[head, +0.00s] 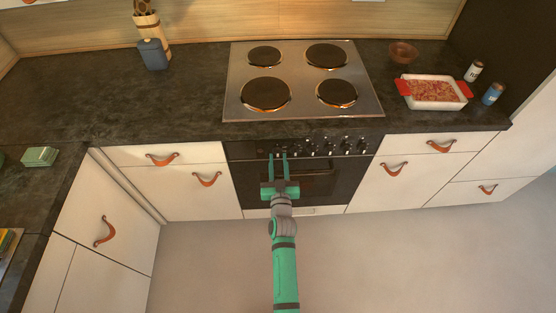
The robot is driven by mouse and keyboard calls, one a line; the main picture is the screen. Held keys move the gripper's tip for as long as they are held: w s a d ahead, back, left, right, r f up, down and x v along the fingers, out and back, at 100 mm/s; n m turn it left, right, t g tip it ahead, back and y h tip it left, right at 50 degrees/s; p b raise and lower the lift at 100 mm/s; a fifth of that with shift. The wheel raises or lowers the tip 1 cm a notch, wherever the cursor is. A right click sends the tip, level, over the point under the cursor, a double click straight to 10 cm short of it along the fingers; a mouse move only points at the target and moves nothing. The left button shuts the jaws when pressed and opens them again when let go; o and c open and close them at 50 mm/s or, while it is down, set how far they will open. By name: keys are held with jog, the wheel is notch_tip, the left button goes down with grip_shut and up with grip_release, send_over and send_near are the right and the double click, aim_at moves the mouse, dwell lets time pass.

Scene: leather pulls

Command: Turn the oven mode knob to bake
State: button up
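The black oven (315,188) is set under the cooktop. Its control panel (240,151) has a row of several small dark knobs (330,149) with light markings. The labels are too small to read, so I cannot tell which knob sets the mode or where it points. My gripper (278,156) is in front of the left part of the panel, its two green fingers pointing at it with a gap between them. Its fingertips overlap the leftmost part of the knob row. I cannot tell whether they touch or surround a knob.
The oven door handle (318,172) lies just right of my gripper. A steel cooktop (298,106) with black plates is above the panel. A red-handled baking dish (432,92) and two shakers (474,71) stand right. White drawers with leather pulls (207,179) flank the oven. The floor is clear.

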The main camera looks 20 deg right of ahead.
jog(key=shift+w, duration=0.3)
grip_shut()
